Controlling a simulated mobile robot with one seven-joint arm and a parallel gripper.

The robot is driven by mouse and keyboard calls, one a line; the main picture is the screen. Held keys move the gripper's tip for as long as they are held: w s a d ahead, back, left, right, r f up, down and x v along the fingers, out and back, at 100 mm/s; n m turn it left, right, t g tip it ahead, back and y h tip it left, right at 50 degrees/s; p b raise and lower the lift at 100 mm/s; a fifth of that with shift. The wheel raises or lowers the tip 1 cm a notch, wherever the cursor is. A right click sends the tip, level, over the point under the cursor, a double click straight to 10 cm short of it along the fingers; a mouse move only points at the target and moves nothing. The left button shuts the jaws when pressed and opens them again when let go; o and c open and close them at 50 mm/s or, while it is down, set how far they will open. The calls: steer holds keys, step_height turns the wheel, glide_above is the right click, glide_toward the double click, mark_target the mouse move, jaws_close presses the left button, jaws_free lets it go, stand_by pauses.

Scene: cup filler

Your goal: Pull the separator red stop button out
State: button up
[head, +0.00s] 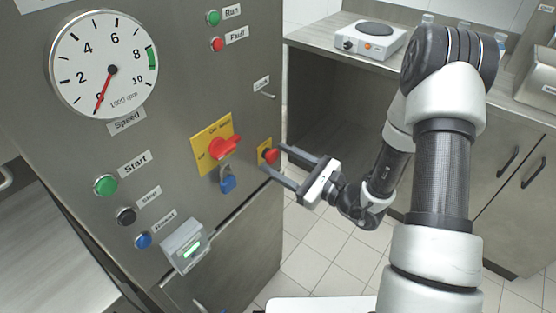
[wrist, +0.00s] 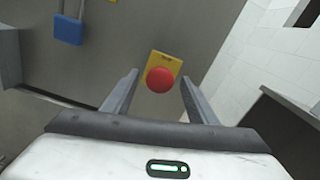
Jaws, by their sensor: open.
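The red stop button (head: 270,156) sits on a small yellow plate (head: 264,146) near the right edge of the separator's grey panel. In the wrist view the round red button (wrist: 160,79) lies between the two fingers, with its yellow plate (wrist: 167,58) behind it. My gripper (head: 272,160) is open, with one finger on each side of the button. In the wrist view gaps show between the fingers (wrist: 158,88) and the button. I cannot tell how deep the fingertips are relative to the button.
A red rotary switch (head: 225,146) on a yellow plate, with a blue padlock (head: 227,181) below it, is left of the button. A small display box (head: 186,245) juts out lower left. A counter with a hot plate (head: 370,38) stands behind. Tiled floor lies open right of the panel.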

steer(key=shift+w+a, duration=0.15)
steer(key=shift+a, duration=0.1)
jaws_close()
steer(key=shift+s+d, duration=0.3)
steer(key=shift+d, duration=0.15)
jaws_free()
steer(key=shift+s, duration=0.1)
steer(key=p+v, duration=0.1)
steer(key=v, duration=1.6)
steer(key=shift+d, duration=0.2)
steer(key=shift+s, duration=0.15)
